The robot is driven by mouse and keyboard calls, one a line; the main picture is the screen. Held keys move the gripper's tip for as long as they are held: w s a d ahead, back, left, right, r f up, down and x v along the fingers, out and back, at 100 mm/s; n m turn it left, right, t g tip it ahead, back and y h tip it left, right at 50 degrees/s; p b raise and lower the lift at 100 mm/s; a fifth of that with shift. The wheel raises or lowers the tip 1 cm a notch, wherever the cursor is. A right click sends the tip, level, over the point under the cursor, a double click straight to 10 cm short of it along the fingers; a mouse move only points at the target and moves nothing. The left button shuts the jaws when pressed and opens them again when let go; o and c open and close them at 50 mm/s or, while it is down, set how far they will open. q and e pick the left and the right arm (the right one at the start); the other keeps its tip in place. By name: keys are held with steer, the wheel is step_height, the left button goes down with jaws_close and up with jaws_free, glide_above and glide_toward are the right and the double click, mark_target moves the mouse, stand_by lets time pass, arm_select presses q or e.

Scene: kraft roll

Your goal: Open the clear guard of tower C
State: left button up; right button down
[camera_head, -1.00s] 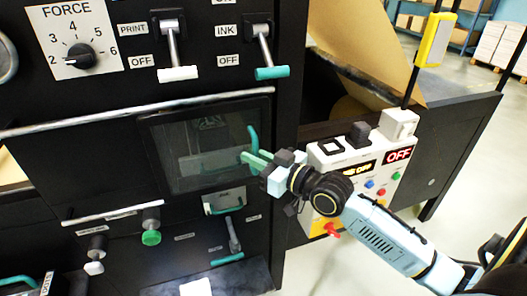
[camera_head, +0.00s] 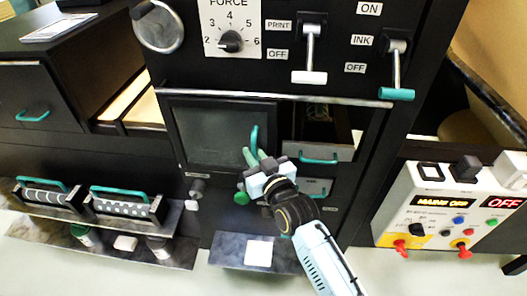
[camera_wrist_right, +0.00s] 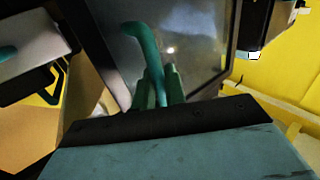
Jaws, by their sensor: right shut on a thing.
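The clear guard (camera_head: 220,130) is a dark, see-through framed panel on the black machine tower, below the FORCE dial and levers. It stands at the left of its opening, and the right part of the opening is uncovered. Its teal handle (camera_head: 255,136) is at the guard's right side. My right gripper (camera_head: 253,157) is shut on this handle. In the right wrist view the handle (camera_wrist_right: 145,52) rises between the green fingers (camera_wrist_right: 158,88), with the guard (camera_wrist_right: 195,45) behind. No tower letter is readable. My left gripper is not in view.
A pale part with a teal handle (camera_head: 320,160) shows in the uncovered opening. PRINT lever (camera_head: 309,60) and INK lever (camera_head: 396,75) hang above. A control box (camera_head: 440,205) reading MAINS OFF stands at right. Two patterned rollers (camera_head: 125,207) sit on a shelf at lower left.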

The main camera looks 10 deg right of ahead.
steer(key=shift+w+a+r, duration=0.1)
steer(key=shift+a, duration=0.15)
steer(key=c, duration=1.5)
jaws_free()
steer(key=shift+c, duration=0.2)
steer(key=v, duration=1.3)
steer(key=shift+s, duration=0.2)
